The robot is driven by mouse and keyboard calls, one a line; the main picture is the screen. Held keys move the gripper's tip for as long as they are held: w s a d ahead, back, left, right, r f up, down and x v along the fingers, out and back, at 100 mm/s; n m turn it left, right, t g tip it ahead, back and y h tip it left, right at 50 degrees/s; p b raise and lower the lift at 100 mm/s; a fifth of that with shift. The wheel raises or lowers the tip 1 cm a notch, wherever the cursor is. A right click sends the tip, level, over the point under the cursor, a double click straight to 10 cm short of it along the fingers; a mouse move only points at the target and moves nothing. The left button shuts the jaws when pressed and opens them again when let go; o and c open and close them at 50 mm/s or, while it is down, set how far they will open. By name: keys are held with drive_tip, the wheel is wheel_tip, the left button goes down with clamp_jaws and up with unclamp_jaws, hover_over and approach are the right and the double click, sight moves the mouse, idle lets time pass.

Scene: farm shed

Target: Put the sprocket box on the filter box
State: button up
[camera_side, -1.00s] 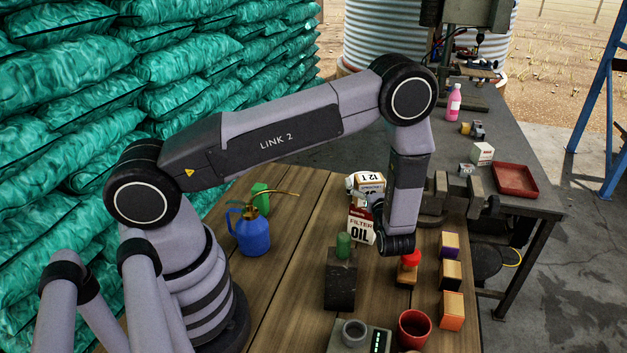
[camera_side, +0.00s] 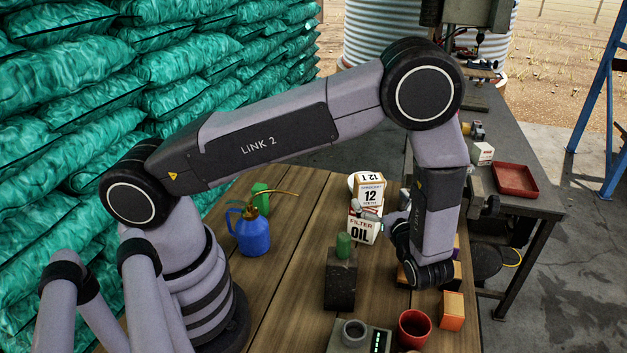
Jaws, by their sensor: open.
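The sprocket box (camera_side: 369,188) is white with an orange-brown band and a large 12. It sits upright on top of the filter box (camera_side: 361,230), which is white and red with FILTER OIL lettering. Both stand on the wooden table. My gripper (camera_side: 364,211) is open, at the front of the two boxes near the seam between them. It partly covers the filter box's upper edge. Whether a finger still touches either box cannot be told.
A blue oil can (camera_side: 252,233) stands to the left. A dark block with a green knob (camera_side: 343,246), a scale (camera_side: 353,335) and a red cup (camera_side: 414,329) are in front. An orange box (camera_side: 451,311) stands at right, with other boxes partly behind my wrist.

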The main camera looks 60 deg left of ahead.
drive_tip(key=s+a+r+n+g+h, duration=0.35)
drive_tip(key=s+r+n, duration=0.2)
drive_tip(key=r, duration=0.25)
drive_tip(key=s+a+r+n+g+h, duration=0.3)
drive_tip(key=s+r+n+h, duration=0.15)
drive_tip(key=r+n, duration=0.2)
drive_tip(key=s+d+r+n+t+h, duration=0.3)
drive_tip(key=s+r+n+t+h, duration=0.4)
drive_tip(key=s, duration=0.6)
wheel_tip(320, 180, up, 2)
drive_tip(key=shift+s+d+r+n+h, duration=0.2)
drive_tip(key=shift+d+n+h, duration=0.15)
drive_tip(key=shift+n+h, duration=0.4)
